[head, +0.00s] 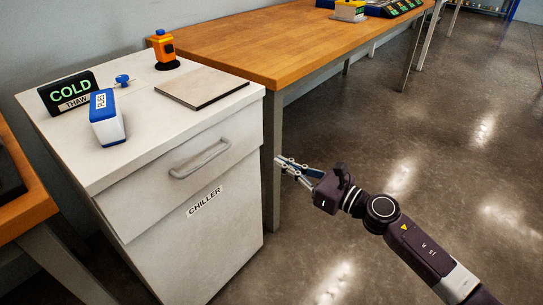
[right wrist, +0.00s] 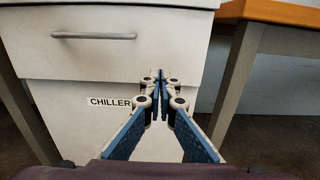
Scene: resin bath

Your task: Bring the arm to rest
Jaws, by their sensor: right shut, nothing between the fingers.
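My right gripper (head: 284,164) is shut and empty. It hangs in the air in front of the chiller cabinet (head: 232,229), to the right of the drawer handle (head: 200,158) in the head view. In the right wrist view its blue fingers (right wrist: 160,82) meet in front of the cabinet (right wrist: 60,130), just right of the CHILLER label (right wrist: 109,102). The drawer looks closed. My left gripper does not show in either view.
A wooden bench (head: 270,45) stands behind. The floor (head: 455,150) at right is clear.

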